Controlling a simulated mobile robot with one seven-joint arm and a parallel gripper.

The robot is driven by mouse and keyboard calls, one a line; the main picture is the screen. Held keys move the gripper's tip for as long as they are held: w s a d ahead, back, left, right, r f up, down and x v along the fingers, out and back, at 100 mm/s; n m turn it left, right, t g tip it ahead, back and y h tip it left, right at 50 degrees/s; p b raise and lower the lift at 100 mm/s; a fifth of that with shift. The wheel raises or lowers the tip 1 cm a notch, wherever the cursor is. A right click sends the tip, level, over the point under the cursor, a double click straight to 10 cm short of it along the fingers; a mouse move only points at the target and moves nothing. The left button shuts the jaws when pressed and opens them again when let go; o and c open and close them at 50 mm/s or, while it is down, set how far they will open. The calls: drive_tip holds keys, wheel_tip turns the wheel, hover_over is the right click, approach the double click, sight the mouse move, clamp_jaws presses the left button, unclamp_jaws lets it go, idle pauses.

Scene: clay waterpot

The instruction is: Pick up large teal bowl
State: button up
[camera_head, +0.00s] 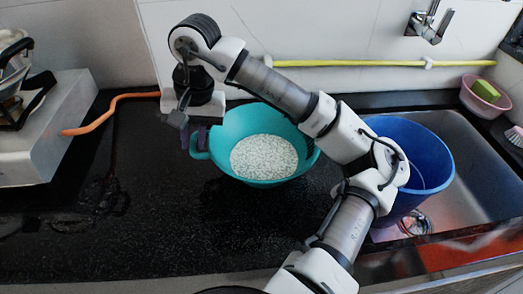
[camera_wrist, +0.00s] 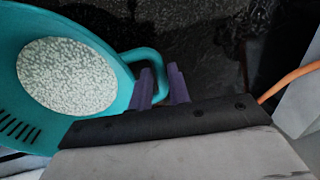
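The large teal bowl (camera_head: 222,125) stands upright on the black counter and holds white grain-like pieces (camera_head: 264,157). It also shows in the wrist view (camera_wrist: 100,35), with slots in its wall and a loop handle (camera_wrist: 140,54) at its side. My gripper (camera_head: 195,140) points down at the bowl's left handle. In the wrist view my gripper's purple fingers (camera_wrist: 162,85) stand either side of the handle's outer bar, one within the loop and one outside. The fingers are apart, but I cannot tell whether both touch the handle.
A blue bucket (camera_head: 425,160) stands right of the bowl, partly behind my arm, by the steel sink (camera_head: 470,165). A pink bowl (camera_head: 484,105) with a sponge sits at the far right. An orange hose (camera_head: 115,102) runs from a grey appliance (camera_head: 45,150). The front counter is clear.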

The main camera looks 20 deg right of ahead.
drive_tip(key=shift+a+f, duration=0.15)
drive_tip(key=shift+f, duration=0.5)
drive_tip(key=shift+a+f, duration=0.15)
drive_tip(key=shift+f, duration=0.5)
clamp_jaws()
drive_tip(key=shift+r, duration=0.15)
wheel_tip(320, 180, up, 20)
drive_tip(key=p, duration=0.9)
drive_tip(key=shift+p, duration=0.3)
